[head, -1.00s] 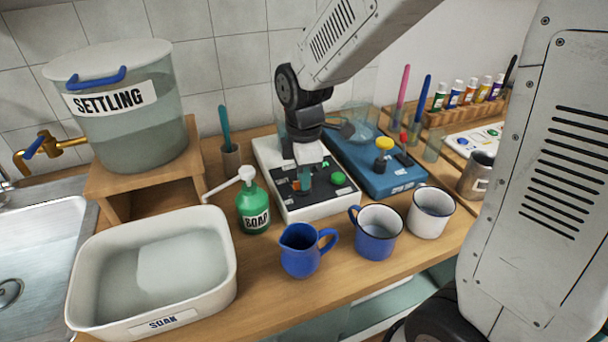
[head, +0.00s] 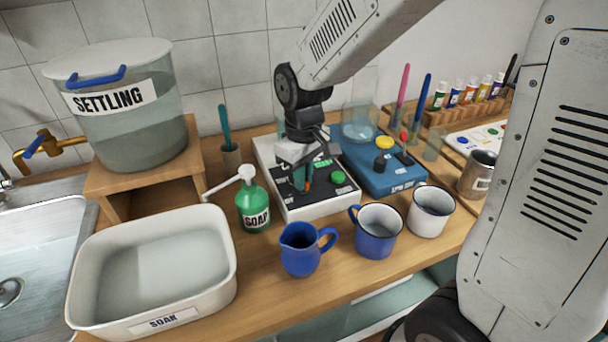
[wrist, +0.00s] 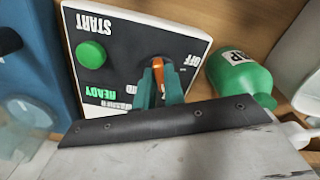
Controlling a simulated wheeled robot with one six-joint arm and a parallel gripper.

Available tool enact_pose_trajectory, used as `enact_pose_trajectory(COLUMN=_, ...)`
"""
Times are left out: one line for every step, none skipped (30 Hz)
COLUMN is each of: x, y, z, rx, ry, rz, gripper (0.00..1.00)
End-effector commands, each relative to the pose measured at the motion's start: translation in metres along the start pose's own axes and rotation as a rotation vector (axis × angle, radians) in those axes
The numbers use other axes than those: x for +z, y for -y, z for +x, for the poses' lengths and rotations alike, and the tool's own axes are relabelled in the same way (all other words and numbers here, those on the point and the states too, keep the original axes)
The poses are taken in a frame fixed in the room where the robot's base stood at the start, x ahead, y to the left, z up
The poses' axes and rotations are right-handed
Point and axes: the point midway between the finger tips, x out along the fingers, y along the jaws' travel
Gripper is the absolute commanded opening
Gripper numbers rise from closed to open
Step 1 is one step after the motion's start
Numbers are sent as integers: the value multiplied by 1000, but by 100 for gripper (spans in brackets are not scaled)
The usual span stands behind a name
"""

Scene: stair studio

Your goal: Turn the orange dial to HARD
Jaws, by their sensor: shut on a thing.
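The orange dial (wrist: 167,73) is on the black panel of a white machine (head: 313,211). In the wrist view it sits between the two green fingertips of my gripper (wrist: 160,82), which are shut on it. In the head view my gripper (head: 303,178) reaches down to the panel and mostly hides the dial, with a sliver of orange showing. The panel letters OFF near the dial, and START and READY near a green button (wrist: 91,54). Another label is partly covered by my gripper. I cannot read HARD, nor tell exactly where the dial points.
A blue machine (head: 405,181) with a yellow knob stands close on the right. A green soap bottle (head: 253,205) is close on the left. A blue jug (head: 299,253), a blue mug (head: 377,236) and a white mug (head: 431,211) stand in front.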

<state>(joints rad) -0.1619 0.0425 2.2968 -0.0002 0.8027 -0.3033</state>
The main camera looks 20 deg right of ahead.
Motion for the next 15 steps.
enact_pose_trajectory(x=-1, y=0, z=-1, rx=1, ry=-3, rz=44, gripper=0)
enact_pose_trajectory(x=-1, y=0, z=-1, rx=1, ry=-3, rz=73, gripper=0)
enact_pose_trajectory(x=-1, y=0, z=-1, rx=1, ry=-3, rz=110, gripper=0)
enact_pose_trajectory(x=-1, y=0, z=-1, rx=1, ry=-3, rz=139, gripper=0)
enact_pose_trajectory(x=-1, y=0, z=-1, rx=1, ry=-3, rz=167, gripper=0)
enact_pose_trajectory(x=-1, y=1, z=-1, rx=1, ry=-3, rz=205, gripper=0)
enact_pose_trajectory(x=-1, y=1, z=-1, rx=1, ry=-3, rz=234, gripper=0)
enact_pose_trajectory(x=-1, y=1, z=-1, rx=1, ry=-3, rz=262, gripper=0)
enact_pose_trajectory(x=-1, y=1, z=-1, rx=1, ry=-3, rz=300, gripper=0)
enact_pose_trajectory(x=-1, y=1, z=-1, rx=1, ry=-3, rz=328, gripper=0)
enact_pose_trajectory(x=-1, y=1, z=-1, rx=1, ry=-3, rz=357, gripper=0)
enact_pose_trajectory(x=-1, y=1, z=-1, rx=0, ry=-3, rz=395, gripper=0)
enact_pose_trajectory(x=-1, y=2, z=-1, rx=0, ry=-3, rz=423, gripper=0)
enact_pose_trajectory(x=-1, y=2, z=-1, rx=0, ry=-3, rz=452, gripper=0)
enact_pose_trajectory(x=-2, y=2, z=-1, rx=0, ry=-3, rz=489, gripper=0)
